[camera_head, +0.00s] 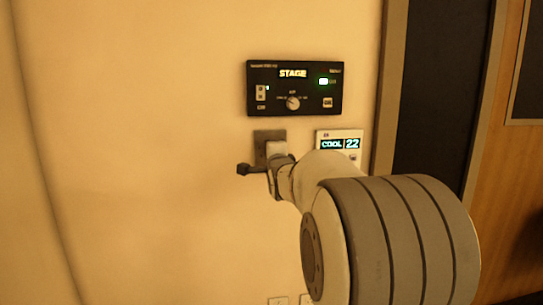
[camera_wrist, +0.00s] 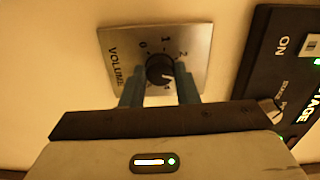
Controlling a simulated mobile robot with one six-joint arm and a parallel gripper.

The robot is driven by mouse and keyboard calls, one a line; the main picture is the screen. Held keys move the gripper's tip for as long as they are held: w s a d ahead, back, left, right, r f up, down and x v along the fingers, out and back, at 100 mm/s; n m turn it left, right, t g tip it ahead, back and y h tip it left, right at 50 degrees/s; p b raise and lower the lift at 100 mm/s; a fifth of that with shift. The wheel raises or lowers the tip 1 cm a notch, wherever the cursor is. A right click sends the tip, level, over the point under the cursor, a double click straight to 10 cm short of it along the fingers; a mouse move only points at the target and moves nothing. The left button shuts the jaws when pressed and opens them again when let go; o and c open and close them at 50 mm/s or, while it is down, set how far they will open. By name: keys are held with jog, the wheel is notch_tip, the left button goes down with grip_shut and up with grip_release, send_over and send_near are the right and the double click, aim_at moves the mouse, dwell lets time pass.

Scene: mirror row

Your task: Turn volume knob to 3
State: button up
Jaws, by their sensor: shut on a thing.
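The volume knob (camera_wrist: 158,68) is a round dark knob on a square metal plate (camera_wrist: 120,38) marked VOLUME. The numbers 0, 1 and 2 show around it; any further number is hidden or unclear. A pale mark on the knob appears to point to the lower right of the wrist view. My gripper (camera_wrist: 160,88) is shut on the knob, one blue-grey finger at each side. In the head view the plate (camera_head: 262,135) shows on the wall behind my gripper (camera_head: 273,158), and the knob is hidden there.
A black STAGE panel (camera_head: 318,97) with a selector knob (camera_head: 293,103) is above the plate; it also shows at right in the wrist view (camera_wrist: 268,75). A thermostat (camera_head: 325,135) reading COOL 22 is to the right, partly behind my arm. The wall at left is clear.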

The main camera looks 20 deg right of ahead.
jog(key=shift+m, duration=0.7)
jog(key=o, duration=1)
jog(key=shift+c, duration=0.2)
jog(key=v, duration=0.7)
jog(key=shift+s, duration=0.4)
jog(key=shift+a, duration=0.15)
